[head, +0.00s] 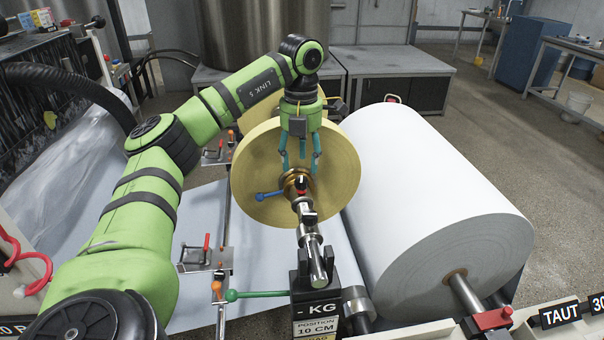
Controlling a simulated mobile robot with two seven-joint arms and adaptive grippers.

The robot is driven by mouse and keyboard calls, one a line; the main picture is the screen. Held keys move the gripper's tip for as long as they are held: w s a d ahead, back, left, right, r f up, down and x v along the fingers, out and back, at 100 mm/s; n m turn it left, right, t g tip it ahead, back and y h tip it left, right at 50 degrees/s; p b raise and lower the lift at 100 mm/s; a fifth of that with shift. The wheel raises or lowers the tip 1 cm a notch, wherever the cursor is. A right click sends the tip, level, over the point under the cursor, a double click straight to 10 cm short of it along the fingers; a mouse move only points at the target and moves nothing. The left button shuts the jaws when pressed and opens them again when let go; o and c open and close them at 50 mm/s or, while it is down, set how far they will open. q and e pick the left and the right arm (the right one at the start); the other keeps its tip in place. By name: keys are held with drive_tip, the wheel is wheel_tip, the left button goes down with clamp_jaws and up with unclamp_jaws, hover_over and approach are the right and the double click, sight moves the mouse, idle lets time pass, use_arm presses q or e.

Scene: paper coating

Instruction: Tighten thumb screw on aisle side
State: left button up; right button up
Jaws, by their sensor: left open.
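My left gripper (301,165) hangs down with its teal fingers spread and empty, in front of the face of a tan roll (258,168). A metal shaft (311,240) comes out of this roll toward the camera. A brass collar (288,187) sits where the shaft meets the roll. Just below the fingertips is a small black knob (301,183) with red at its base; it looks like a thumb screw. A second black knob (309,217) sits further out along the shaft. I cannot tell how tight either is. The fingers appear apart from the knobs. My right gripper is not in view.
A large white paper roll (430,190) fills the right. A blue lever (268,195) sticks out left of the collar. A green-handled lever (255,295) and a black KG stand (315,296) are near the front. Red-handled clamps (206,250) stand left. Open floor lies beyond the white roll.

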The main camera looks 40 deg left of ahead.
sight(301, 179)
use_arm(q)
wheel_tip(301, 179, down, 5)
drive_tip(key=shift+f+p, duration=0.1)
drive_tip(key=shift+p, duration=0.3)
clamp_jaws()
